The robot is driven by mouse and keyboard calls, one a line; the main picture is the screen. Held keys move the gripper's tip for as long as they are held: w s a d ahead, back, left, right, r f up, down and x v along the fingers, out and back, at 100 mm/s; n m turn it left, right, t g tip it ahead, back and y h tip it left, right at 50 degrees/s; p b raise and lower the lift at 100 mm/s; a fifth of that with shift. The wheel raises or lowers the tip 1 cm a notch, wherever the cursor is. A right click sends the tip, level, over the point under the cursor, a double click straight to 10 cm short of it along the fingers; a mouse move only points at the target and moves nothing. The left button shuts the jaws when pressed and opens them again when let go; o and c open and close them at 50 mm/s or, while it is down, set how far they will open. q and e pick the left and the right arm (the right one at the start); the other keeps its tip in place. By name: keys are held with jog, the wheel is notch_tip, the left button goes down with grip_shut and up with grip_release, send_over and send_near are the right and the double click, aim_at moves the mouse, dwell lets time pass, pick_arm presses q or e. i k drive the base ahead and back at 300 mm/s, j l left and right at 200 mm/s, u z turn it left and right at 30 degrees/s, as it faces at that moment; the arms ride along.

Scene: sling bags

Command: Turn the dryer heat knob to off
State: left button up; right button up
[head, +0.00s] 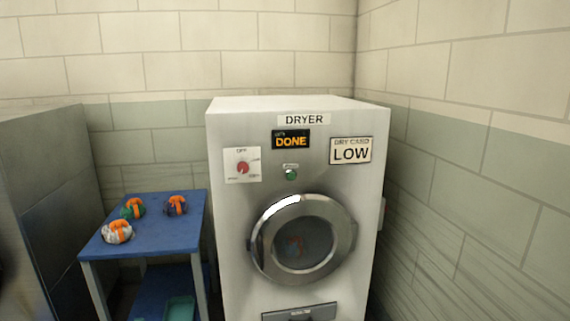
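The dryer (228,240) is a white and grey machine standing in the middle of the head view. Its heat knob (243,167) is a small red dial on a white plate at the upper left of the front. The plate has OFF at its top and smaller marks around it; I cannot tell exactly where the knob points. The display (290,140) reads DONE. The dry card (351,151) reads LOW. The round door (262,262) looks shut, with something orange dimly seen behind its glass. Neither of my grippers is in view.
A blue table (160,237) stands left of the dryer with several orange-strapped bundles (176,205) on it. A teal tray (179,308) is on its lower shelf. A grey cabinet (50,200) is at the far left. A block wall closes off the right.

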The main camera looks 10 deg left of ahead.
aim_at(242, 166)
jog(key=i+j+z, duration=0.1)
jog(key=j+z, duration=0.15)
jog(key=j, duration=0.25)
jog(key=i+j+z, duration=0.1)
jog(key=j+z, duration=0.15)
jog(key=j, duration=0.3)
jog(key=j+z, duration=0.25)
jog(key=j, duration=2.3)
jog(key=i, duration=0.05)
